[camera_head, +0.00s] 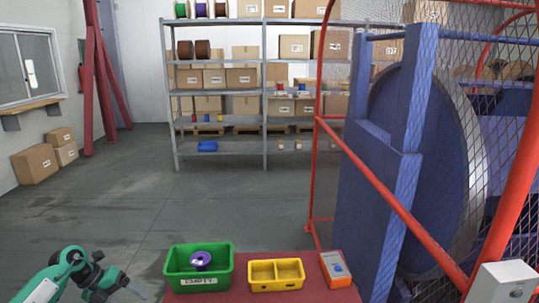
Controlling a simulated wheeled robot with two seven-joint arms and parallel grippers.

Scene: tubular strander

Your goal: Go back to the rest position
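My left gripper (128,285), on a green arm from the lower left, is beside the red table (225,299), left of the green bin. Its grey fingers point right and down. I cannot tell whether they are open or shut, and I see nothing clearly held. My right gripper is not in view. A green bin (200,283) labelled EMPTY stands on the table with a purple spool (201,260) in it. A yellow bin with two compartments (276,285) stands to its right and looks empty.
A blue strander machine (375,190) behind a red mesh guard (375,185) fills the right side. A grey box (502,284) is at the lower right. Shelves (264,120) with boxes and spools stand at the back. Cartons (36,164) lie at left. The middle floor is clear.

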